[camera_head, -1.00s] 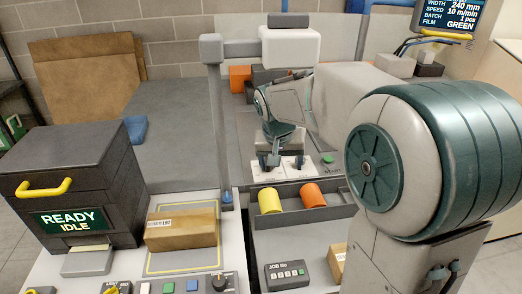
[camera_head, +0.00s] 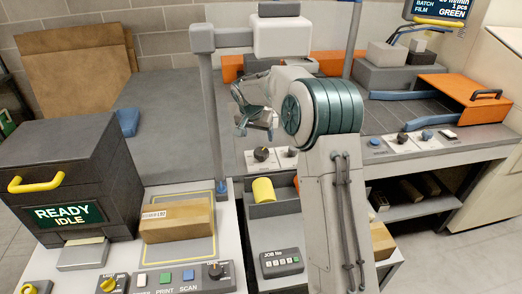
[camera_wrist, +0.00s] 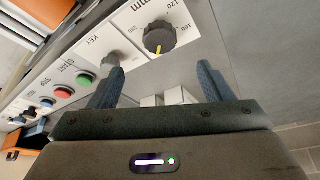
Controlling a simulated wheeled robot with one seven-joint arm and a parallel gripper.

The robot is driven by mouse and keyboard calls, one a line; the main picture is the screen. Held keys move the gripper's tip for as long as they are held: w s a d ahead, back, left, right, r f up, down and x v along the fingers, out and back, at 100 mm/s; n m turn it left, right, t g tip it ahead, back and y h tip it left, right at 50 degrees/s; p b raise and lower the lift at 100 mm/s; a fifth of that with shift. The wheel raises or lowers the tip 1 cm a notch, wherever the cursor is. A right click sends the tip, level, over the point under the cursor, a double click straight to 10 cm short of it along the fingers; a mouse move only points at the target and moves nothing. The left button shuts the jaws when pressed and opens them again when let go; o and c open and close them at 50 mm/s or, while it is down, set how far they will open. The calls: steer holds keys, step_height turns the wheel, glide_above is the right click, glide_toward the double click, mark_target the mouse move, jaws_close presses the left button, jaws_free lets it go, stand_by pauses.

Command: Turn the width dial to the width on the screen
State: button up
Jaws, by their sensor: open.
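The width dial is a round black knob with a yellow pointer mark; it shows in the wrist view (camera_wrist: 159,38) and on a white panel in the head view (camera_head: 262,154). Numbers, among them 120 and 160, ring it; its exact reading cannot be told. My gripper (camera_head: 255,129) is open and empty, above the panel. In the wrist view its blue-grey fingers (camera_wrist: 160,72) are apart, with the dial beyond the gap, not between them. The screen (camera_head: 440,10) at the top right is cut off; its width line is out of view.
A key switch (camera_wrist: 112,60) sits next to the dial, with a green START button (camera_wrist: 84,80) and a red button (camera_wrist: 63,93) further along. A tray with a yellow roll (camera_head: 263,190) lies in front of the panel. An orange cover (camera_head: 462,98) stands at right.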

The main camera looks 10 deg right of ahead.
mark_target(261, 151)
steer(key=p+x, duration=0.1)
steer(key=x, duration=1)
steer(key=shift+w+f+p, duration=0.1)
steer(key=shift+f+p, duration=0.15)
steer(key=shift+p, duration=0.15)
steer(key=c, duration=1)
steer(key=shift+o, duration=0.2)
steer(key=shift+f+b, duration=0.15)
steer(key=shift+b, duration=0.25)
